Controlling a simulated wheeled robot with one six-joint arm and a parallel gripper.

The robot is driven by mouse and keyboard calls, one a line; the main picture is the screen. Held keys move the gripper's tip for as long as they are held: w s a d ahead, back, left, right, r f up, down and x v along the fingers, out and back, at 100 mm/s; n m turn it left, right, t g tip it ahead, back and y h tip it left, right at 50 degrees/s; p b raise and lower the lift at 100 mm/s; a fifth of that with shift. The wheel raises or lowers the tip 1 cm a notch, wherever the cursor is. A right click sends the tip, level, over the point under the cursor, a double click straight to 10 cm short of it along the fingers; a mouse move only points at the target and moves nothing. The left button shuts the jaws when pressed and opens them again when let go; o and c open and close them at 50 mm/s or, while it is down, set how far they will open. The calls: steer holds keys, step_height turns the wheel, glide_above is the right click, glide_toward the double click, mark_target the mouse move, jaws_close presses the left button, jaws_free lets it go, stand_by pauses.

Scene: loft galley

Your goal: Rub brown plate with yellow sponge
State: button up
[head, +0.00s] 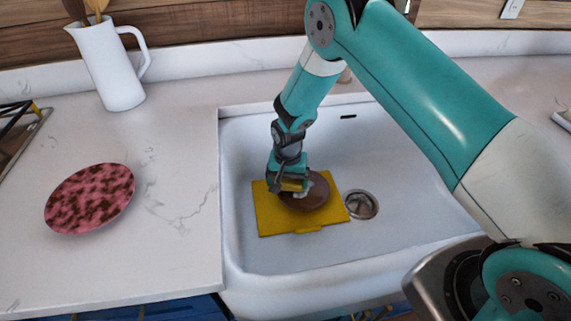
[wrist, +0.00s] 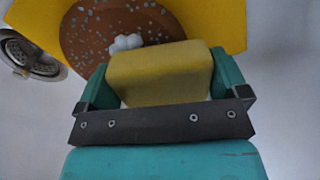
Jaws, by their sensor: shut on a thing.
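The brown plate (head: 306,197) lies on a yellow board (head: 274,221) in the sink. In the wrist view the brown plate (wrist: 85,40) shows many pale specks and a small white lump (wrist: 126,42) near the sponge. My gripper (head: 290,188) is shut on the yellow sponge (wrist: 160,74), which sits between its two teal fingers. The sponge is over the near-left part of the plate in the head view. Whether its underside touches the plate is hidden.
The white sink (head: 245,255) has a metal drain (head: 361,204) right of the board. On the left counter (head: 180,240) are a pink-and-brown mottled plate (head: 90,198) and a white jug (head: 110,68) holding wooden utensils. A dark rack (head: 18,135) stands at the far left.

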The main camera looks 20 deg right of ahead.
steer(key=shift+r+p, duration=1.7)
steer(key=shift+r, duration=0.95)
